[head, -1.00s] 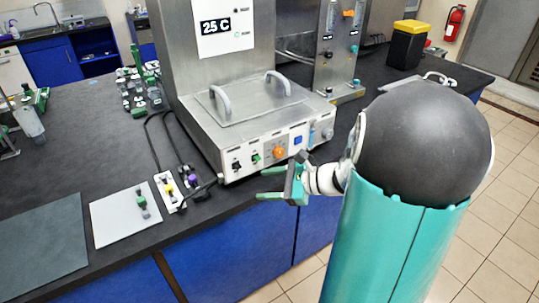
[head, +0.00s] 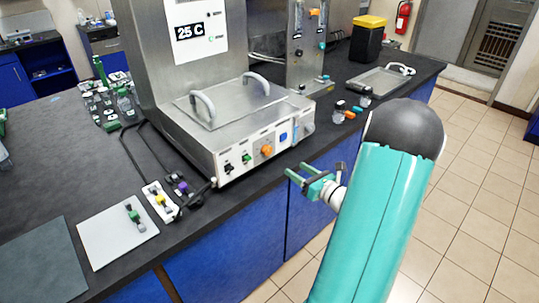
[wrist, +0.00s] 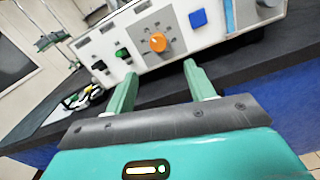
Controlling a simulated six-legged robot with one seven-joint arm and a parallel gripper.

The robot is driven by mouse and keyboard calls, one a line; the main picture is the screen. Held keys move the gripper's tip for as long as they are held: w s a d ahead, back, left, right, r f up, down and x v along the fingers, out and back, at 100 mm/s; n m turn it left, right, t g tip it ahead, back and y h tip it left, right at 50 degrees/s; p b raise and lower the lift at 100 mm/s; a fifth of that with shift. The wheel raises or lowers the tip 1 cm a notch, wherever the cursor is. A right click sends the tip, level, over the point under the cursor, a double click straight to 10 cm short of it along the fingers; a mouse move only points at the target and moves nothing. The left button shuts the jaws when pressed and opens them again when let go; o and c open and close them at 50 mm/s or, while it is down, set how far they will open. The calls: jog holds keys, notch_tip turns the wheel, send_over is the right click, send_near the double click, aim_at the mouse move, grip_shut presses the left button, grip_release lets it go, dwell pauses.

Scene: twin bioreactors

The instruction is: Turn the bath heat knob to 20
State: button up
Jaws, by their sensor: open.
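The bath (head: 205,125) is a steel box with two lid handles, and its display panel (head: 195,28) reads 25 C. The orange heat knob (head: 266,150) sits on the white front panel between a green switch and a blue square. In the wrist view the orange knob (wrist: 158,42) shows on a grey dial plate with marks around it, too small to read. My gripper (head: 290,174) is open and empty, in front of the bath and apart from the panel. In the wrist view its two green fingers (wrist: 160,80) point toward the panel, with the knob beyond and between them.
A green switch (head: 246,158) and a blue square (head: 284,137) flank the knob. A power strip (head: 162,200) with plugs and a white mat (head: 112,230) lie left of the bath. Vials (head: 340,110) and a tray (head: 381,80) are at right. The counter edge runs below the bath.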

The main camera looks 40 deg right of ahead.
aim_at(269, 152)
jog(key=w, duration=1.2)
jog(key=shift+w+a, duration=0.15)
jog(key=shift+a, duration=0.15)
jog(key=c, duration=1)
